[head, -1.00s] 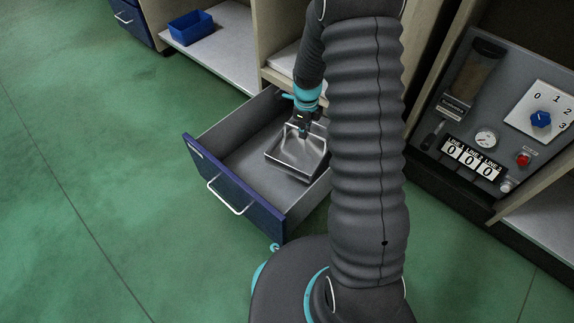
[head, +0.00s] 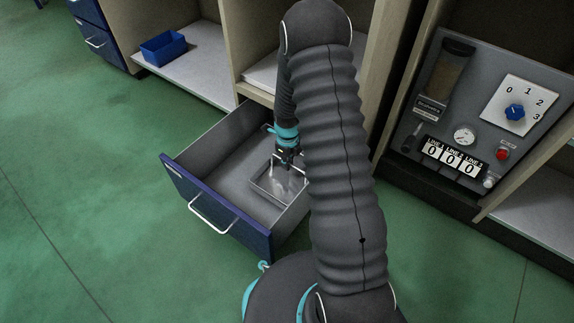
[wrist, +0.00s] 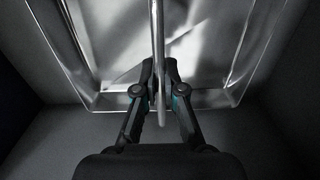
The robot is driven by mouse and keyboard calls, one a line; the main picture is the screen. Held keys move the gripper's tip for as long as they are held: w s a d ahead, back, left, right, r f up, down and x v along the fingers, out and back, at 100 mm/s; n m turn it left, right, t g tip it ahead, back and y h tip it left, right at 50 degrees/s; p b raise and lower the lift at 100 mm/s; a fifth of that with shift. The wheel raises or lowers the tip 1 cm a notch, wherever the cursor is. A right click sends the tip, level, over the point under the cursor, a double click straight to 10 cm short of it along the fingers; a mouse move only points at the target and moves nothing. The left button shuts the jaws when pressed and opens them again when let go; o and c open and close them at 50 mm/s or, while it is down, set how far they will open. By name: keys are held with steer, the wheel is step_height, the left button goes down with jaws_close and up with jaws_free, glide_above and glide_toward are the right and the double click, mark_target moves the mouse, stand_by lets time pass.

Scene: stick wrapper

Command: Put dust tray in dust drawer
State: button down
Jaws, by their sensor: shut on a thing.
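The dust tray (head: 268,189) is a shallow metal tray with an upright handle. It is inside the open dust drawer (head: 217,207), which has a blue front, a white handle and a grey interior. My gripper (head: 287,165) is over the tray, shut on its handle. In the wrist view my gripper (wrist: 160,66) has its fingers on either side of the thin handle bar, with the shiny tray (wrist: 105,50) beyond them. My arm hides the tray's right part in the head view. I cannot tell if the tray touches the drawer floor.
A blue bin (head: 163,47) sits on a low shelf at the upper left. A control panel (head: 480,110) with a blue knob, gauge and counters stands at the right. The green floor (head: 90,160) is clear at the left.

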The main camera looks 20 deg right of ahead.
steer(key=shift+f, duration=0.4)
steer(key=shift+f, duration=0.15)
steer(key=c, duration=1.3)
jaws_free()
